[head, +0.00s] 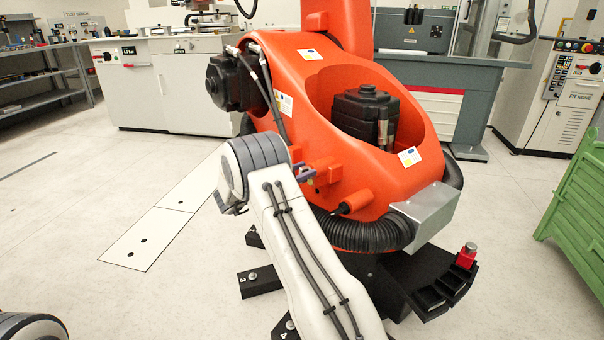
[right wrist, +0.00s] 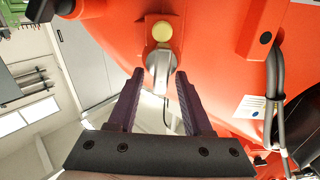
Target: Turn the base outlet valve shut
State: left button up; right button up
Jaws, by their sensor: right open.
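The valve shows in the right wrist view as a grey lever handle (right wrist: 160,68) with a round yellow cap (right wrist: 162,31), mounted on the orange robot's body (right wrist: 215,45). My right gripper (right wrist: 160,84) is open, with its two dark purple fingers pointing at the valve. The lever's free end lies at the gap between the fingertips; I cannot tell whether they touch it. In the head view the right gripper (head: 304,173) is mostly hidden behind my white arm, with only small purple finger parts showing against the orange body. My left gripper is out of view.
The orange robot (head: 352,60) fills the middle, with a black ribbed hose (head: 365,234) and a black base. A green crate (head: 578,205) stands at right. Benches and machines line the back. The floor (head: 70,240) at left is clear.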

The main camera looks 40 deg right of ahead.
grip_shut()
